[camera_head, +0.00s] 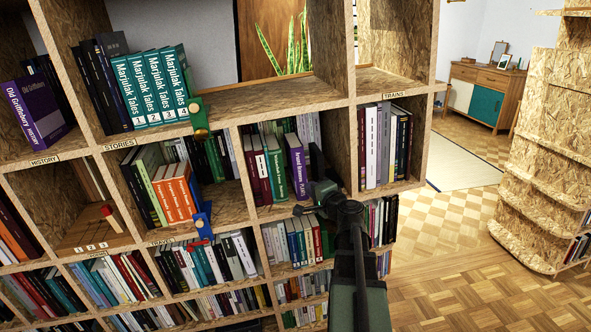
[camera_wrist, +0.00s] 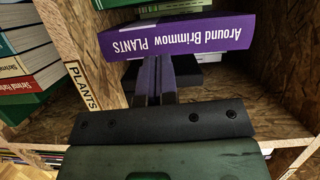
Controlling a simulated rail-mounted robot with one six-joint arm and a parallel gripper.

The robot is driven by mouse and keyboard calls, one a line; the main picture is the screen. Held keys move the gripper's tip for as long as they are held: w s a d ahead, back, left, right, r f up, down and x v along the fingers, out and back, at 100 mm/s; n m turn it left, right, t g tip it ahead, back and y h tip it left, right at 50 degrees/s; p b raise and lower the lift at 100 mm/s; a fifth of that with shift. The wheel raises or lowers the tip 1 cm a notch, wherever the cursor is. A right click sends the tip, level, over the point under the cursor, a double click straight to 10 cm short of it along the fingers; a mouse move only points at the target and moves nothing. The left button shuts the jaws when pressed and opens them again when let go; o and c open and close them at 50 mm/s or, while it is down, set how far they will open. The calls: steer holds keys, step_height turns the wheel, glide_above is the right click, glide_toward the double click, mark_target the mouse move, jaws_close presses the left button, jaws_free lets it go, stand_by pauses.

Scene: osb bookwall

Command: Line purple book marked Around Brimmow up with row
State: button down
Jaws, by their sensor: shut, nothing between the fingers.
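The purple book marked Around Brimmow PLANTS (camera_head: 297,165) stands upright at the right end of a group of books in a middle compartment. Its spine juts out in front of its neighbours. In the wrist view the purple book (camera_wrist: 190,38) fills the top, its lettering upside down. My gripper (camera_head: 312,193) is at the lower part of the book. Its two dark fingers (camera_wrist: 154,65) are shut together and empty. Their tips are right at the spine; I cannot tell whether they touch it. The row beside it includes a green book (camera_head: 276,172).
A PLANTS label (camera_wrist: 82,85) is on the shelf edge beside my fingers. A wooden upright (camera_head: 352,140) stands right of the compartment. A blue bookend (camera_head: 203,220) and a green one (camera_head: 198,118) stick out at left. Floor (camera_head: 460,235) is clear at right.

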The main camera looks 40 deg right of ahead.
mark_target(302, 180)
steer(key=shift+w+d+f, duration=0.1)
steer(key=shift+w+d, duration=0.1)
steer(key=shift+w, duration=1.4)
steer(key=shift+w+d, duration=0.25)
steer(key=shift+w, duration=0.25)
steer(key=shift+w+d, duration=0.2)
steer(key=shift+w, duration=0.25)
steer(key=s, duration=0.1)
steer(key=s+a, duration=0.2)
steer(key=s, duration=0.1)
